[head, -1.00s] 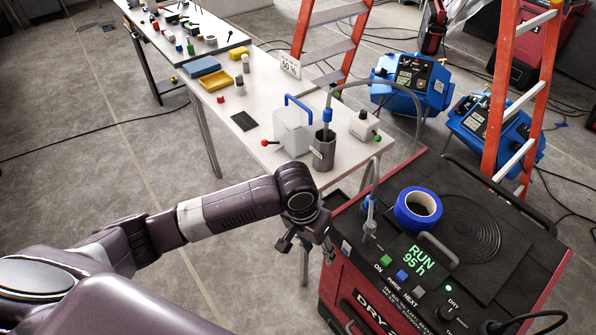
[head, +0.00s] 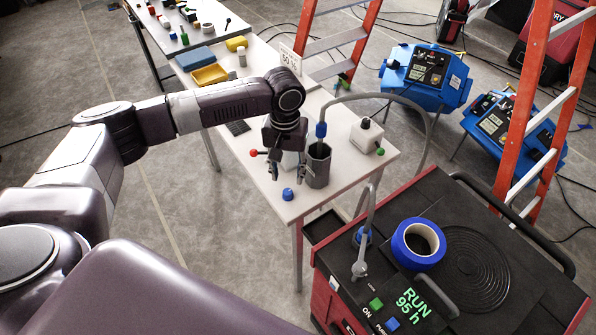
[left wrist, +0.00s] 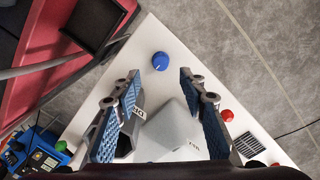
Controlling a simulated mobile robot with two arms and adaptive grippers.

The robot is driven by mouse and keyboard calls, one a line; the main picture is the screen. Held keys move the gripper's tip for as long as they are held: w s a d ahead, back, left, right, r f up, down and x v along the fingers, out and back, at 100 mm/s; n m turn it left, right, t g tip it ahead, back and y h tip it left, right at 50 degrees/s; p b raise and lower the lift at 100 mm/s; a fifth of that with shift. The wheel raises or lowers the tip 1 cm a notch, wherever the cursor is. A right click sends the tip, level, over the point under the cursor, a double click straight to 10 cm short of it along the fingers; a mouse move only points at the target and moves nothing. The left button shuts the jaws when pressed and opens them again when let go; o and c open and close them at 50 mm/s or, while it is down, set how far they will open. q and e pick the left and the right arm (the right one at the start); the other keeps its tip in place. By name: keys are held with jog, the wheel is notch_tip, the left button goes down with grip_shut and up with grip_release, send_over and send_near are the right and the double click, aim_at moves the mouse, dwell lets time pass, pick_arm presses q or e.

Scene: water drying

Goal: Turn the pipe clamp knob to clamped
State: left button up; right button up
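A small blue knob (head: 287,194) sits on the near end of the white table (head: 345,180). It also shows in the left wrist view (left wrist: 160,61), ahead of the fingertips. My left gripper (head: 287,163) is over the table, pointing down and empty. Its fingers stand apart in the left wrist view (left wrist: 160,80). My right gripper is out of view.
A grey hexagonal cup (head: 317,168) with a hose stands right of the gripper. A white container (left wrist: 175,132), mostly hidden in the head view, is close to the fingers. A red knob (left wrist: 227,115) and white box (head: 366,135) are nearby. Blue tape (head: 418,243) lies on the machine.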

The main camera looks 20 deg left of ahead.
aim_at(288, 192)
pick_arm(q)
jog(key=shift+w+a, duration=0.1)
jog(key=shift+w, duration=0.25)
jog(key=shift+s+f, duration=0.1)
jog(key=shift+f, duration=0.15)
jog(key=f, duration=0.2)
jog(key=s+f+p, duration=0.1)
jog(key=f, duration=0.1)
jog(key=shift+f, duration=0.35)
jog(key=shift+w+f, duration=0.2)
jog(key=shift+f, duration=0.8)
jog(key=shift+s, duration=0.1)
grip_shut()
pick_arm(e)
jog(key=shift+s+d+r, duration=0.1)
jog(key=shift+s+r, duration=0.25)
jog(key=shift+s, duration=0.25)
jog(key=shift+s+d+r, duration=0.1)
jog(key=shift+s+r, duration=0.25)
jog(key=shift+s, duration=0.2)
